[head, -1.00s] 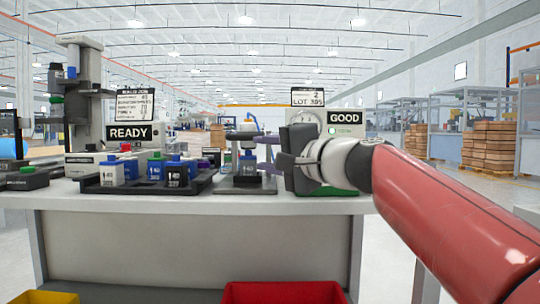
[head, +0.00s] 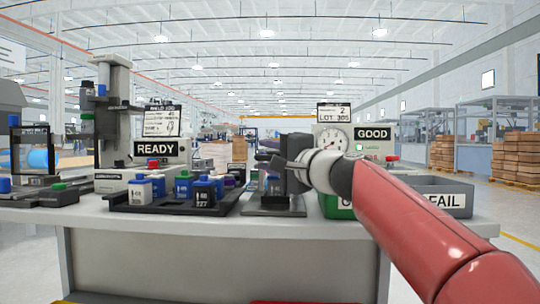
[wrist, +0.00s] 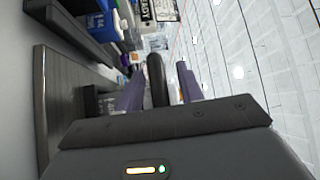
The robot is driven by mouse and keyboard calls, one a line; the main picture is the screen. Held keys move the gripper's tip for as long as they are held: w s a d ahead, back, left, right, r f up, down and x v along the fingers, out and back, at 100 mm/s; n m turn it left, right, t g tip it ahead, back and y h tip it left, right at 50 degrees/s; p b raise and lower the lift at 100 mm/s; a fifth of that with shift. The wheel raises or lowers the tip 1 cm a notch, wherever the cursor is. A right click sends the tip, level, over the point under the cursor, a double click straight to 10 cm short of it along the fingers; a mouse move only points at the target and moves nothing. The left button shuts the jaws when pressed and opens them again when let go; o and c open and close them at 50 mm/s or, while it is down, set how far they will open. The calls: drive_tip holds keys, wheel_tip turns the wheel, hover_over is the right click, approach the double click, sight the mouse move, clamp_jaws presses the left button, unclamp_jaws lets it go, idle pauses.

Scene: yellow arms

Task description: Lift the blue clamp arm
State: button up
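My gripper (wrist: 158,70) has two purple fingers, which stand apart in the wrist view. A dark rounded bar (wrist: 157,86) shows between them, with a gap on the right finger's side; I cannot tell if it touches the left one. It looks like part of the clamp on the dark fixture (head: 268,208) on the bench. In the head view my gripper's dark body covers the fixture's right side and hides the fingertips. A blue-topped unit sits low in the fixture, partly hidden. No clearly blue clamp arm can be made out.
Right are a gauge box with a GOOD sign (head: 372,134), a green bin (head: 334,206) and a grey FAIL bin (head: 440,187).

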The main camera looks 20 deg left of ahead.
drive_tip(key=shift+c, duration=0.5)
clamp_jaws()
drive_tip(key=shift+r, duration=0.15)
